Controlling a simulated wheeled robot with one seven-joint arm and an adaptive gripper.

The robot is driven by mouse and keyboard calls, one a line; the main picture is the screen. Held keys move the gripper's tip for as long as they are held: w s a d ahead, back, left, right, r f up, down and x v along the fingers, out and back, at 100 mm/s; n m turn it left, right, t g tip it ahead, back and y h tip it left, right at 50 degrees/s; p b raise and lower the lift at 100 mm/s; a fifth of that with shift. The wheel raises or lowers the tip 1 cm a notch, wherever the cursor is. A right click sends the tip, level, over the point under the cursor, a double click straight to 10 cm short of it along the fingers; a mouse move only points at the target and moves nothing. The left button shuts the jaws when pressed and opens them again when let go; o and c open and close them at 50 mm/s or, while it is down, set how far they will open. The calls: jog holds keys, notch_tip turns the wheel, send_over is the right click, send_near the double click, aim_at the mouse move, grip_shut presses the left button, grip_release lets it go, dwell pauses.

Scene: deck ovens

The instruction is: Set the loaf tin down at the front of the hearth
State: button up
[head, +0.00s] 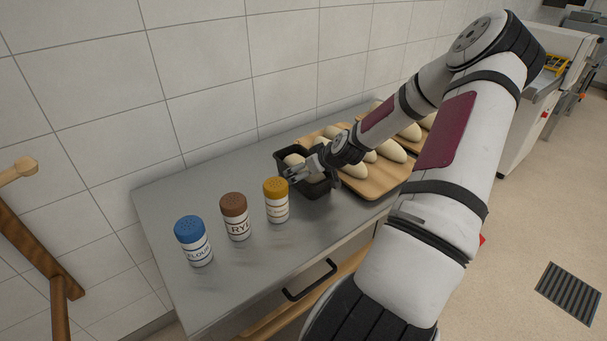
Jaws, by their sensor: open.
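The dark loaf tin (318,190) stands on the metal worktop in the head view, with pale dough inside it. My gripper (291,173) is open at the tin, its fingers over the tin's left part. The arm and gripper hide some of the tin, and I cannot tell whether the fingers touch it. No hearth can be made out in this view.
Three shakers with blue (193,242), brown (235,217) and yellow (276,201) lids stand left of the tin. Wooden boards (366,186) with several dough pieces lie to its right. A tiled wall runs behind. The worktop's left end (165,199) is clear.

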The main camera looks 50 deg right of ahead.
jog(key=c, duration=1.2)
jog(key=shift+r, duration=0.1)
